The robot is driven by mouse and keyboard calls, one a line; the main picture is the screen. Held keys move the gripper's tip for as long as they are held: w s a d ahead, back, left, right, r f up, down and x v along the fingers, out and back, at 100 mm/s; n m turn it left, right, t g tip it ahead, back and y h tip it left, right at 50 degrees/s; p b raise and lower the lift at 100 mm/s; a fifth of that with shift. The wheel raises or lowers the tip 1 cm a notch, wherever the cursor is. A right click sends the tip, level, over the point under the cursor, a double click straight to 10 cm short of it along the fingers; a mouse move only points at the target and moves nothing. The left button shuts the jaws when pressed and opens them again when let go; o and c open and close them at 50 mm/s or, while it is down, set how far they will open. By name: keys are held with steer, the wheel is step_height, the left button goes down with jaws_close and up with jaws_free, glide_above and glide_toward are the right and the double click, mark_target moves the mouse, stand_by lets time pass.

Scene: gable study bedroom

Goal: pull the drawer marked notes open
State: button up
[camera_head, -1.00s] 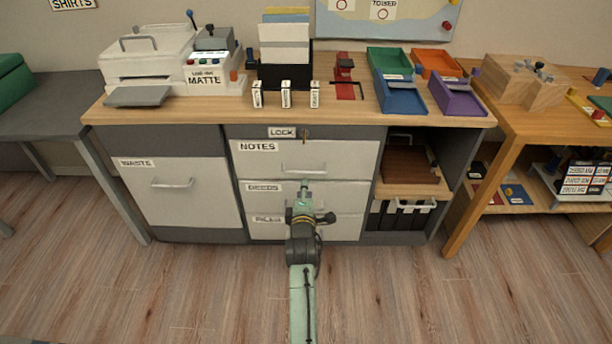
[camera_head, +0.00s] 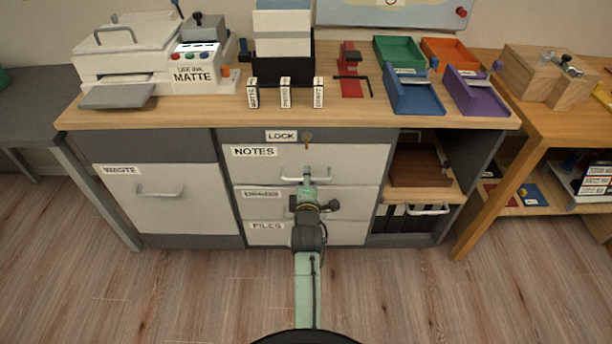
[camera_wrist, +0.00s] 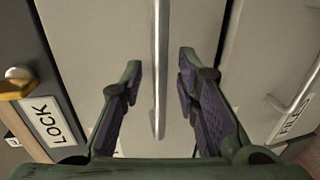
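The notes drawer (camera_head: 345,160) is the top pale drawer of the middle stack, with a NOTES label (camera_head: 254,152) at its upper left. Its front looks flush with the cabinet. Its silver bar handle (camera_head: 290,180) is partly hidden by my gripper (camera_head: 307,172). In the wrist view, my gripper (camera_wrist: 159,66) is open, one finger on each side of the handle (camera_wrist: 161,40). Clear gaps show between the handle and both fingers. How deep the fingertips reach past the bar is hard to tell.
Above the drawer is a LOCK label (camera_head: 281,135) with a brass key-like piece (camera_head: 307,138). Two more drawers lie below, the lowest marked FILES (camera_head: 267,226). A waste front (camera_head: 165,205) is left, open shelves (camera_head: 415,185) right. The floor (camera_head: 180,290) before the cabinet is clear.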

steer(key=shift+c, duration=0.5)
jaws_close()
stand_by(0.4)
